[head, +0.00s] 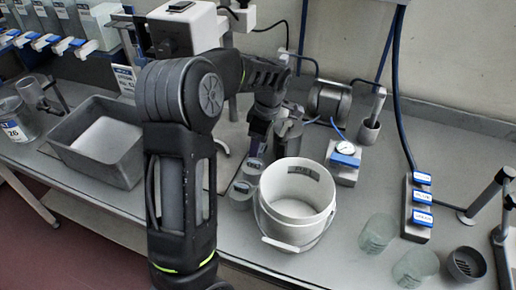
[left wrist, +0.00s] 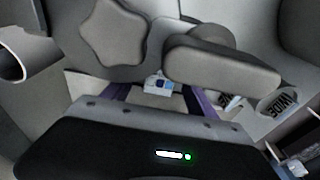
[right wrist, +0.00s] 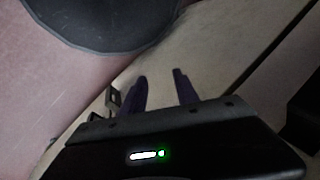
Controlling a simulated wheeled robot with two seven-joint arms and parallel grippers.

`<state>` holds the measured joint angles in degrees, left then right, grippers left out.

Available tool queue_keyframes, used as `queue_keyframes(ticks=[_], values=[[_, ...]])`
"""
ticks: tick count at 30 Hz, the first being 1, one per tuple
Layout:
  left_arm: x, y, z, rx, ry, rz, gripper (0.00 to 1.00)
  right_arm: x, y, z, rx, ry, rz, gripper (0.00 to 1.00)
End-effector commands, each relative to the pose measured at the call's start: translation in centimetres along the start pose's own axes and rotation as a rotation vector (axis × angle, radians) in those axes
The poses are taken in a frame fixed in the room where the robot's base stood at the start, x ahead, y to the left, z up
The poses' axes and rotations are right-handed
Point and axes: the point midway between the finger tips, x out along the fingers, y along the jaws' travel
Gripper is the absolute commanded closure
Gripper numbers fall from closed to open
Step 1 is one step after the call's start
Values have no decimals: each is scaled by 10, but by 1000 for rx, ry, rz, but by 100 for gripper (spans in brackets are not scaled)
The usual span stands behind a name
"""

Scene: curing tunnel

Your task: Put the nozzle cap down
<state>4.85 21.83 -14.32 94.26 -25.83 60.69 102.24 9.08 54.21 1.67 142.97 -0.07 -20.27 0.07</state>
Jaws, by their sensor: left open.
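My left gripper (head: 257,150) reaches down over the bench in the head view, among small grey containers beside the white bucket. In the left wrist view its purple fingers (left wrist: 158,98) are wide apart, with nothing clearly held between them. A grey star-shaped knob (left wrist: 115,32) and a grey rounded bar (left wrist: 222,66) lie beyond the fingers in that view. I cannot tell which part, if any, is the nozzle cap. My right gripper (right wrist: 161,86) is apart and empty over the floor in the right wrist view; it is not in the head view.
A white bucket (head: 293,238) stands right of the left gripper. Grey lidded pots (head: 241,194) stand close on its left. A grey tray (head: 70,151), a gauge block (head: 344,163), a blue-labelled block (head: 417,212) and clear cups (head: 378,234) stand around. The bench right of the bucket has free room.

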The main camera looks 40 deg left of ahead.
Motion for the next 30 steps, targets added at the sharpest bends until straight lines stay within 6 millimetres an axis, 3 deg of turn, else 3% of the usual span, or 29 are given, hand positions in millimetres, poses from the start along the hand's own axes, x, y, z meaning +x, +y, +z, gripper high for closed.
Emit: queue_keyframes(ticks=[16,30], values=[[0,0,0,0,0,0,33,0,0,0,0,0,0,64],[0,0,0,0,0,0,71,0,0,0,0,0,0,64]])
